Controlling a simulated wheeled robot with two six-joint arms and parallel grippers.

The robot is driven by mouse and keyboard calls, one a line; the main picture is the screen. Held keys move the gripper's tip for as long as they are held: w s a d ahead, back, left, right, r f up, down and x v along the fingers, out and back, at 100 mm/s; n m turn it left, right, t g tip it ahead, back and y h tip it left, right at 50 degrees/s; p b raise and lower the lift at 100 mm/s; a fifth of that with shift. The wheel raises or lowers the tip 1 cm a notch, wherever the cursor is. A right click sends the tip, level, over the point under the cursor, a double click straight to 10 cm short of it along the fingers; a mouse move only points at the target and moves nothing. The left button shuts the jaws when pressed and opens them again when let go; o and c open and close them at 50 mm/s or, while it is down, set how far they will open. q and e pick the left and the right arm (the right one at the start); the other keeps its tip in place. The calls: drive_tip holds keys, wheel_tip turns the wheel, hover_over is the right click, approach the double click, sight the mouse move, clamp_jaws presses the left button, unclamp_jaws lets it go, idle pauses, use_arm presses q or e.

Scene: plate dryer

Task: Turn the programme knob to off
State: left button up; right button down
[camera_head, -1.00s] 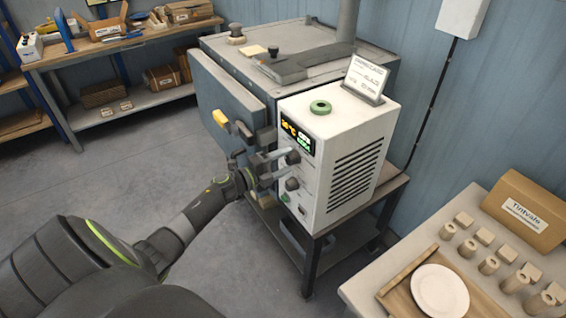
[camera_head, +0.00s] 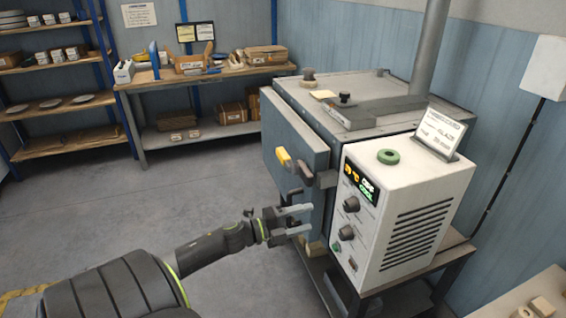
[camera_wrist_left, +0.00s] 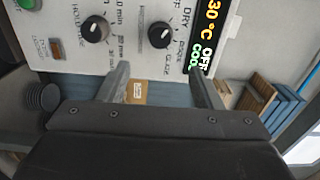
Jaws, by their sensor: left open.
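The white control box (camera_head: 395,225) carries a lit display (camera_head: 361,184), which reads 30 °C, OFF and COOL in the left wrist view (camera_wrist_left: 210,40). The programme knob (camera_head: 351,204) is the dark upper knob below the display. A second dark knob (camera_head: 346,232) with minute marks sits below. My left gripper (camera_head: 309,220) is open and empty, left of the knobs and apart from them. My right gripper is out of view.
Open floor lies left; a table (camera_head: 515,300) edge shows at lower right.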

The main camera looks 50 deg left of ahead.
use_arm(q)
drive_tip(key=shift+b+v, duration=0.3)
drive_tip(key=shift+v, duration=2.4)
